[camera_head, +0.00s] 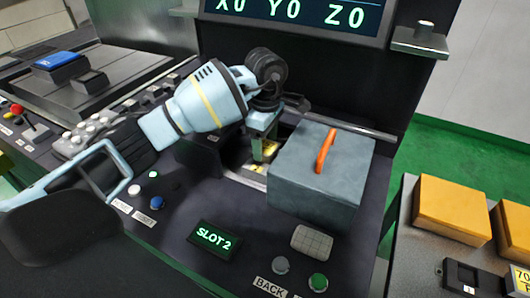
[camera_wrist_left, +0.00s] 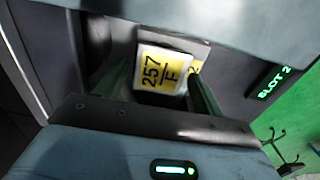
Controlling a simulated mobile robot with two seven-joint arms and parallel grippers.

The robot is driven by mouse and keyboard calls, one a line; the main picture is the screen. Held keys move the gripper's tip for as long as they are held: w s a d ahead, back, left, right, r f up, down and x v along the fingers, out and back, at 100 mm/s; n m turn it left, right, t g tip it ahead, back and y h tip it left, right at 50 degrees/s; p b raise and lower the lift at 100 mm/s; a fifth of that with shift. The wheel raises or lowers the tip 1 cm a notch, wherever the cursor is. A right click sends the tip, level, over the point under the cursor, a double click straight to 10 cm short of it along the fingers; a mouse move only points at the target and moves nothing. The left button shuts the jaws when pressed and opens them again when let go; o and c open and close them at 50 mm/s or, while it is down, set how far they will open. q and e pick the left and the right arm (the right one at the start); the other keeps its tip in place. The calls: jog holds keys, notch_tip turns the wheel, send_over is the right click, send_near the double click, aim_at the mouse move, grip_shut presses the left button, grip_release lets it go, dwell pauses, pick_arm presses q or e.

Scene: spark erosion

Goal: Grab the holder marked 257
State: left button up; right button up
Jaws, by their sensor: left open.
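The holder marked 257 shows in the left wrist view as a white and yellow label (camera_wrist_left: 163,72) reading "257 F", tilted in the picture. In the head view a small yellow part (camera_head: 268,150) shows in the recess beside the grey box, mostly hidden by my gripper. My left gripper (camera_head: 264,138) is open and points down at this recess. In the left wrist view the label lies between the two green fingers (camera_wrist_left: 162,88), with a gap on the left; whether the right finger touches it, I cannot tell. My right gripper is not in view.
A grey box with an orange handle (camera_head: 325,150) stands right beside the recess. A "SLOT 2" display (camera_head: 214,238) and buttons (camera_head: 318,282) are in front. A yellow block (camera_head: 452,208) sits on a bench at the right. A dark machine wall rises behind.

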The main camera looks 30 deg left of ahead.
aim_at(266, 147)
pick_arm(q)
jog(key=shift+f, duration=0.65)
jog(key=shift+r, duration=0.1)
jog(key=c, duration=1.2)
jog(key=shift+r, duration=5)
jog(key=shift+c, duration=0.2)
